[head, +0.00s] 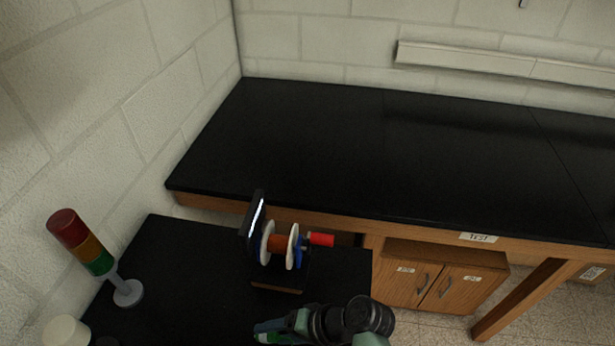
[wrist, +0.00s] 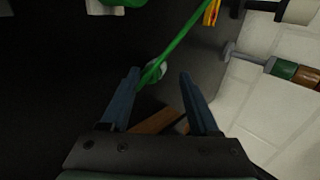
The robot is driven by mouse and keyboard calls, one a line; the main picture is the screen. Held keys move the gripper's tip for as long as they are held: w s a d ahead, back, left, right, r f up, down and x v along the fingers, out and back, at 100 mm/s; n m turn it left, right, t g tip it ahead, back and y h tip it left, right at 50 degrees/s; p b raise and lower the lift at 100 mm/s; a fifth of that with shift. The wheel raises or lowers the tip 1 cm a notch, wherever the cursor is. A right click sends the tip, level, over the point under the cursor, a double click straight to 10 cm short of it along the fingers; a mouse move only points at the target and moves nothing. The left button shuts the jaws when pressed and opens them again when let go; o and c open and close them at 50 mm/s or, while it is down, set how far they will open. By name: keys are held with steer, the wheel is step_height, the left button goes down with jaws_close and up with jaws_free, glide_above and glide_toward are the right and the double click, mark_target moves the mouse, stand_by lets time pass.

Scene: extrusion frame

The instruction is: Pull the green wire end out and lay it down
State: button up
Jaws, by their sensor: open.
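A green wire (wrist: 181,40) runs diagonally across the wrist view, from the upper right down between my fingers. A pale rounded piece (wrist: 156,70) lies beside its lower part. My gripper (wrist: 159,76) is open, with one blue finger on each side of the wire; I cannot tell whether either finger touches it. In the head view, my gripper (head: 262,331) is low in the picture, in front of the spool stand, with a bit of green at its tip. Where the wire's end is seated cannot be made out.
A spool with orange winding (head: 279,245) and a red knob (head: 321,240) stands on the lower black table (head: 190,265). A signal tower (head: 85,245) stands at left. The long black bench (head: 370,145) behind is clear.

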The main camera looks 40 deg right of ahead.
steer(key=b+v, duration=0.1)
steer(key=v, duration=1)
steer(key=shift+r, duration=0.25)
steer(key=shift+w+a, duration=0.1)
stand_by(0.5)
